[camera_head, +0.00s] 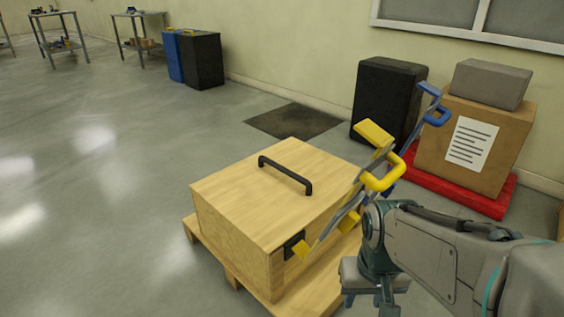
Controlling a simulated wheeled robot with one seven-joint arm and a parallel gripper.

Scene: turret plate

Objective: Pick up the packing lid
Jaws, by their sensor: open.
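The packing lid appears to be the flat wooden top (235,192) of a wooden box, with a black bar handle (286,174) standing up across its middle. It lies flat on the box (232,241), and a dark latch (294,244) shows on the box's near right side. My gripper (368,303) points down at the lower right, right of the box and apart from the handle. It is open and I see nothing between its fingers. My arm hides part of the floor at the lower right.
The box stands on a wooden pallet (190,226). A hand truck with yellow grips (374,134) leans between box and arm; blue grips (435,118) rise behind. A black case (386,95) and a carton (510,137) on a red base stand behind. The left floor is clear.

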